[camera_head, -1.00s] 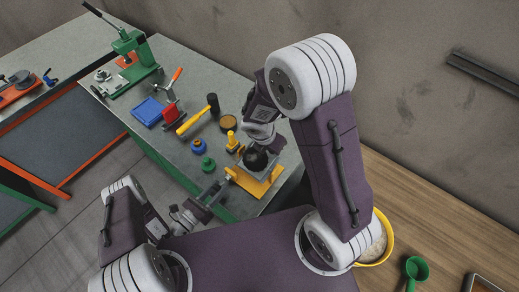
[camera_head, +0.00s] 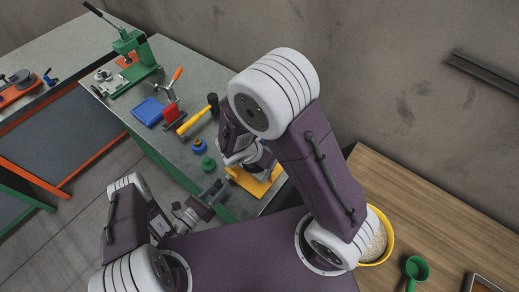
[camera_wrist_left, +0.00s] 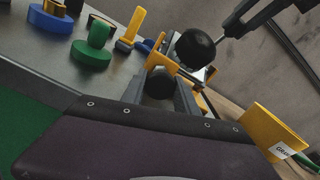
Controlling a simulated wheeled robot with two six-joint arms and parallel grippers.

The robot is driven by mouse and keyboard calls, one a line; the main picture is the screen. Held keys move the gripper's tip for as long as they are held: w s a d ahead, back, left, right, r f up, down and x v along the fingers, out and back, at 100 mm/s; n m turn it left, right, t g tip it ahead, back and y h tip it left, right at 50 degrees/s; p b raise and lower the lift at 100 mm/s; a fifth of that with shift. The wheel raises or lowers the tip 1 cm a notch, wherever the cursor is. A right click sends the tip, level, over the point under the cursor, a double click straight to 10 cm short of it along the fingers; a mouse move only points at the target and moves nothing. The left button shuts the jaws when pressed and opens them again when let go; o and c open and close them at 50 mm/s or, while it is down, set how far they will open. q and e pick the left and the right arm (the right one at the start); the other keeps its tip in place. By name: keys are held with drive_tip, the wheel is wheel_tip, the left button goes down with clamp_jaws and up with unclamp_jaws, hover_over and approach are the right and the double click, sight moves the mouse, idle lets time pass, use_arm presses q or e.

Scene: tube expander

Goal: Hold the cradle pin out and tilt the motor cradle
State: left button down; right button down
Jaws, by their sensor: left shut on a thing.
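The tube expander's yellow base (camera_head: 262,186) sits at the near right corner of the green-edged bench. My left gripper (camera_head: 216,189) is low beside its left side. In the left wrist view its two fingers are closed around a dark round knob (camera_wrist_left: 160,84), which looks like the cradle pin. A black ball (camera_wrist_left: 195,48) with a thin metal rod shows just beyond the fingers, near yellow parts. My right gripper (camera_head: 240,156) is over the device and hides most of it, including the motor cradle. Whether its fingers are open or shut does not show.
A blue tray (camera_head: 148,111) and a green press (camera_head: 135,65) stand further back. A wooden table (camera_head: 430,210) is at the right.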

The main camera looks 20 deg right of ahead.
use_arm(q)
drive_tip(key=c, duration=0.9)
unclamp_jaws()
use_arm(e)
drive_tip(key=shift+f, duration=0.1)
drive_tip(key=shift+s, duration=0.1)
use_arm(q)
drive_tip(key=v, duration=0.7)
use_arm(e)
drive_tip(key=c, duration=1.2)
unclamp_jaws()
drive_tip(key=shift+o, duration=0.3)
